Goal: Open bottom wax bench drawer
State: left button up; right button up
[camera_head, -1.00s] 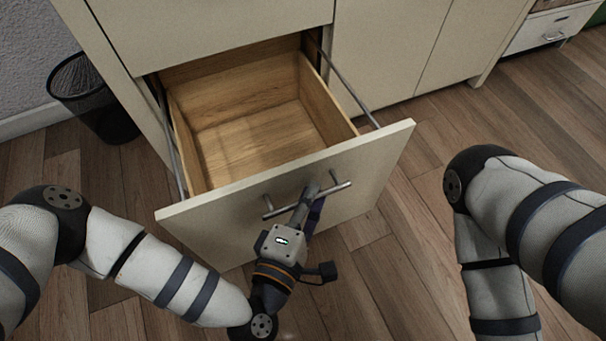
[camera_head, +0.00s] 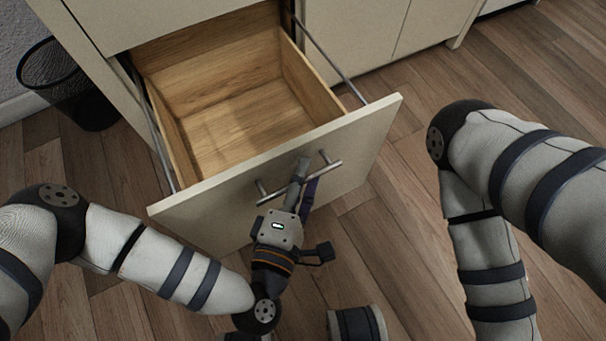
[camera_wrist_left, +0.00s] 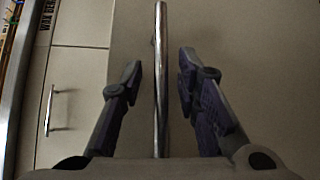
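The bottom drawer stands far out of the cream cabinet, with its empty wooden inside (camera_head: 235,115) showing. Its cream front panel (camera_head: 355,140) faces me and carries a metal bar handle (camera_head: 327,169). My left gripper (camera_head: 303,172) is at this handle. In the left wrist view, the fingers of the left gripper (camera_wrist_left: 158,72) stand apart on both sides of the handle bar (camera_wrist_left: 160,110), with a visible gap on each side. My right arm enters at the right in the head view; its gripper is not in view.
A black mesh bin (camera_head: 65,85) stands on the floor left of the cabinet. Closed cream cabinet fronts (camera_head: 365,35) are right of the drawer. The wooden floor (camera_head: 405,215) between the drawer and my right arm is clear.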

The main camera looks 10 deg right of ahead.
pick_arm(q)
jog(key=v, duration=1.2)
